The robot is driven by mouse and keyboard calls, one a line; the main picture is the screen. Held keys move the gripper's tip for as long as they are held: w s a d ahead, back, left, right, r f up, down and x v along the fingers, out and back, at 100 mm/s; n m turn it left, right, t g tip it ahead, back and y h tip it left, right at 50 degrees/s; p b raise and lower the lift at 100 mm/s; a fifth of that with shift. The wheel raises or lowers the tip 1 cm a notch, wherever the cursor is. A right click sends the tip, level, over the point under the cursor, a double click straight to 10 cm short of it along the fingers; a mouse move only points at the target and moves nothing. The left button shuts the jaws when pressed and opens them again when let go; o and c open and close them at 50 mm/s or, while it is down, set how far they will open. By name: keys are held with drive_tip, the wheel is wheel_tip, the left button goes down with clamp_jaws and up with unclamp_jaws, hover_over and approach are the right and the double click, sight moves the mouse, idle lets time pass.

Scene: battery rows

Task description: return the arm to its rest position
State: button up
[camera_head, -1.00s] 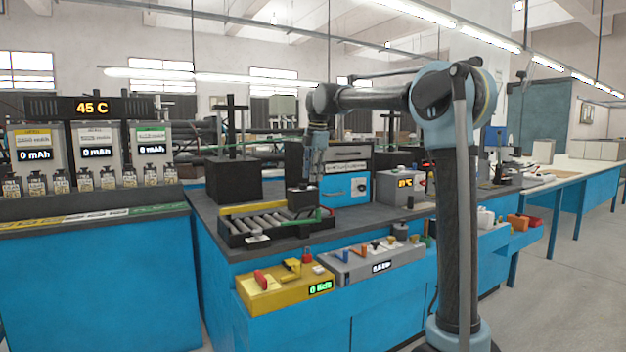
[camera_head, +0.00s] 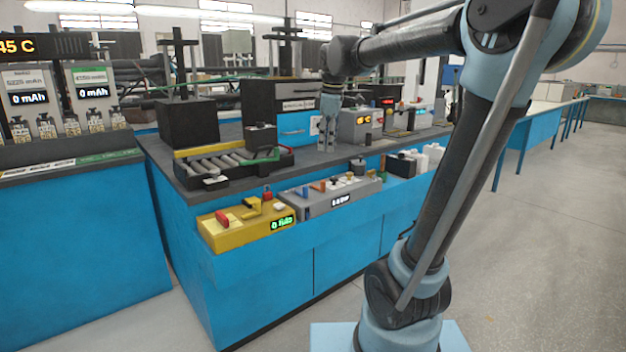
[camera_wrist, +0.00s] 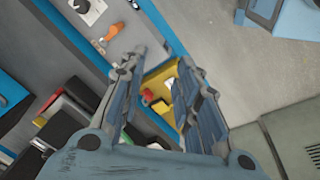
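My gripper (camera_head: 326,145) hangs fingers-down at the end of my arm, in front of the blue-fronted box on the dark bench. It is to the right of the roller tray and the small black block. In the wrist view my gripper (camera_wrist: 168,65) has its two fingers spread, with nothing held between them. The yellow control box (camera_wrist: 158,88) shows through the gap, farther off. My arm reaches from the right side of the head view across to the bench, with its elbow high.
On the bench stand the roller tray (camera_head: 222,164), the black block (camera_head: 261,137) and the blue-fronted box (camera_head: 296,126). The yellow box (camera_head: 245,222) and grey knob panel (camera_head: 330,195) sit along the front ledge. Open floor (camera_head: 540,240) lies to the right.

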drive_tip(key=s+d+f+m, duration=0.4)
drive_tip(key=s+f+m, duration=0.1)
drive_tip(key=s+f, duration=0.3)
drive_tip(key=s+d+f+m, duration=0.5)
drive_tip(key=s+f, duration=0.3)
drive_tip(key=f, duration=0.1)
drive_tip(key=s+d+f+m, duration=0.5)
drive_tip(key=s+f, duration=0.3)
drive_tip(key=f, duration=0.1)
drive_tip(key=shift+s+d+h, duration=0.25)
drive_tip(key=shift+s+h, duration=0.15)
drive_tip(key=shift+f, duration=0.1)
drive_tip(key=shift+w+f, duration=0.2)
drive_tip(key=shift+w, duration=0.25)
